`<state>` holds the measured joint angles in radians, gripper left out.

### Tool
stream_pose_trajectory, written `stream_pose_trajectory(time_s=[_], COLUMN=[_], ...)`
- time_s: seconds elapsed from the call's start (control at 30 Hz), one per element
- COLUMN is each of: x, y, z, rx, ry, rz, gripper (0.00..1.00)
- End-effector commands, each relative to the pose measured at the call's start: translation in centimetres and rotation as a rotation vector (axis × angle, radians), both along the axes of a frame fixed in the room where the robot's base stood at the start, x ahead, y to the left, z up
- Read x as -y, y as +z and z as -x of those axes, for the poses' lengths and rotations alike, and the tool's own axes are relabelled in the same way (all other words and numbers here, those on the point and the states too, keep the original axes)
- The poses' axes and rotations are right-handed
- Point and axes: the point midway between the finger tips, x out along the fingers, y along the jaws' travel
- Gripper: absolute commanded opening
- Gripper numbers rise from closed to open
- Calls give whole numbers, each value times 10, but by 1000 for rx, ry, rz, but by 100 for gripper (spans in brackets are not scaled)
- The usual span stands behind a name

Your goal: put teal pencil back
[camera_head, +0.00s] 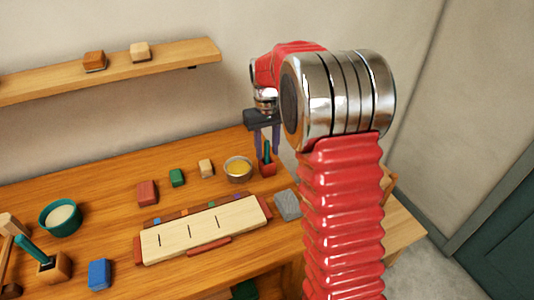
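A teal pencil (267,152) stands upright, or nearly so, in a small red cup (267,169) at the back right of the wooden table. My gripper (267,150) points down over the cup. Its two bluish fingers are apart, one on either side of the pencil, with a narrow gap seeming to show beside it. The pencil's lower end is hidden in the cup. How close the fingertips are to the cup's rim is too small to tell.
A bowl with yellow contents (238,169) stands just left of the cup. A grey block (287,205) lies in front. A pale slotted board (205,230) fills the table's middle. A teal-handled tool (32,250) leans in a wooden block at the left. A shelf (150,65) hangs behind.

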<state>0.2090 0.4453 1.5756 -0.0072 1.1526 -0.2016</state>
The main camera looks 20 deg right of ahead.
Motion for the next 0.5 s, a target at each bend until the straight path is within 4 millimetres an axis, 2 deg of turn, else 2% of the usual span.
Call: stream_pose_trajectory(time_s=[0.5], x=[0], y=[90], z=[-4], rx=[4], ry=[1], rz=[1], gripper=[34])
